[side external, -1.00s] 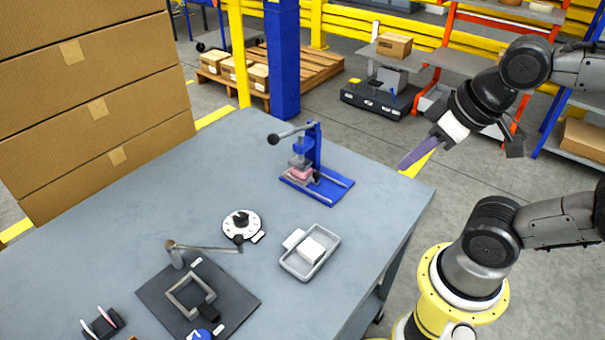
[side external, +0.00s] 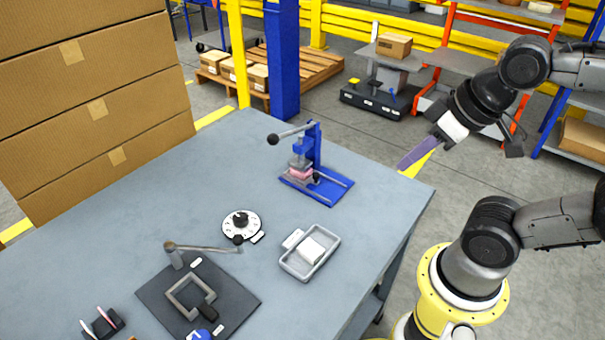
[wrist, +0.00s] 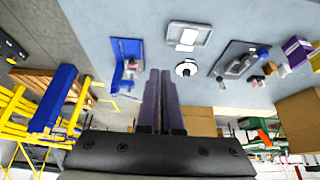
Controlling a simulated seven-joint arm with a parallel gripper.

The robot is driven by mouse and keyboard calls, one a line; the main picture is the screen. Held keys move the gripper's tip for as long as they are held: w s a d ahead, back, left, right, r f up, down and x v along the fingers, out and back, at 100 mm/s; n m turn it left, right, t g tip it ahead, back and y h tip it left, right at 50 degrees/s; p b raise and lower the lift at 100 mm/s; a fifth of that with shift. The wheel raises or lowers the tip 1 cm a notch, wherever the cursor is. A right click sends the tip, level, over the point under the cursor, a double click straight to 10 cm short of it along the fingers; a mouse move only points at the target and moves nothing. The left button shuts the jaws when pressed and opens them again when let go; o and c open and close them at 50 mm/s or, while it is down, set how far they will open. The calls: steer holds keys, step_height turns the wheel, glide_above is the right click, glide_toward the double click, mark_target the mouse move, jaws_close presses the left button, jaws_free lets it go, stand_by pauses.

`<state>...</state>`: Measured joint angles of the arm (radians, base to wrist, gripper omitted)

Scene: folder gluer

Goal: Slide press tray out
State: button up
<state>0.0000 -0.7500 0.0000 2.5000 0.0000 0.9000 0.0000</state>
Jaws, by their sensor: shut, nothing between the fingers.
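The blue press (side external: 312,165) stands near the far right part of the table, its lever with a dark ball end (side external: 273,139) reaching left. Its tray (side external: 301,173), holding something pink, sits under the press head between the rails of the blue base. A dark knob (side external: 316,177) shows at the tray's front. My gripper (side external: 400,168) is to the right of the press, raised and apart from it, with its purple fingers together and empty. In the wrist view the fingers (wrist: 160,75) are side by side, and the press (wrist: 127,60) lies just left of them.
A grey dish with a white block (side external: 311,251), a white dial (side external: 241,224) and a dark plate fixture (side external: 235,297) stand nearer on the table (side external: 150,220). Stacked cardboard boxes (side external: 90,100) rise at the left. Bare table lies left of the press.

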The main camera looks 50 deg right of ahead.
steer(key=o, duration=0.5)
steer(key=shift+n, duration=0.4)
steer(key=shift+c, duration=0.2)
steer(key=o, duration=0.3)
steer(key=shift+n, duration=0.8)
steer(key=w+r, duration=0.3)
steer(key=shift+r, duration=0.25)
steer(key=shift+o, duration=0.2)
steer(key=n+g, duration=0.2)
steer(key=g, duration=0.4)
glide_above(316, 174)
step_height(316, 174, down, 13)
step_height(316, 174, down, 14)
steer(key=shift+r, duration=0.15)
jaws_close()
